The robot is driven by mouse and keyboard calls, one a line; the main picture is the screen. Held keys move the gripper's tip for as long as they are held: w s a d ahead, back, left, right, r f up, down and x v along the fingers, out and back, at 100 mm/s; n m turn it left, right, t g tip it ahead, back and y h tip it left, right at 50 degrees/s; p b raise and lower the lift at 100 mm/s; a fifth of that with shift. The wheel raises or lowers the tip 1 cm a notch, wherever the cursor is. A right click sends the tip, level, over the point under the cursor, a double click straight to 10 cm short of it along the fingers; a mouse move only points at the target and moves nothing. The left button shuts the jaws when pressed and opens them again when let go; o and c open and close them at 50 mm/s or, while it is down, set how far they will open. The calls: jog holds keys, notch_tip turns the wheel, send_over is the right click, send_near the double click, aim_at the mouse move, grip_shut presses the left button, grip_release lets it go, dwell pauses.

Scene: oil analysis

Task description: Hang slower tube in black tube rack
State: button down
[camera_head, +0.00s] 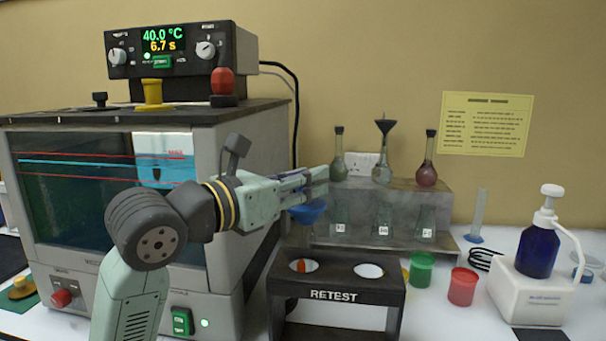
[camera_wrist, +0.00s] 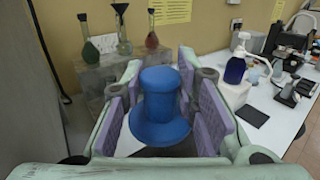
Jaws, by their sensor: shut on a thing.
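My gripper (camera_head: 322,181) is shut on a blue-capped tube (camera_head: 307,213), seen at close range in the wrist view (camera_wrist: 160,105). Its wide blue flange and cap show between the purple finger pads; the tube's body below is hidden or too unclear to make out. The gripper is above the black rack (camera_head: 337,296), which is marked RETEST and has two round holes. The held cap is above the left hole (camera_head: 303,266), in which something orange-red shows. The right hole (camera_head: 368,271) looks empty.
A large grey bath (camera_head: 222,190) with a control box on top stands at left. Behind the rack is a grey stand (camera_head: 400,205) with several flasks. Green (camera_head: 422,268) and red (camera_head: 463,286) cups and a blue pump bottle (camera_head: 537,250) stand at right.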

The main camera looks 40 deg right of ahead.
aim_at(298, 240)
jog(key=shift+f+b, duration=3.55)
jog(key=shift+f, duration=1)
jog(key=shift+a+f+b, duration=0.15)
jog(key=shift+f+b, duration=0.35)
jog(key=c, duration=1.2)
grip_release()
jog(key=shift+a, duration=0.1)
jog(key=a, duration=0.8)
jog(key=s+a, duration=0.1)
jog(key=a, duration=0.2)
jog(key=shift+a, duration=0.4)
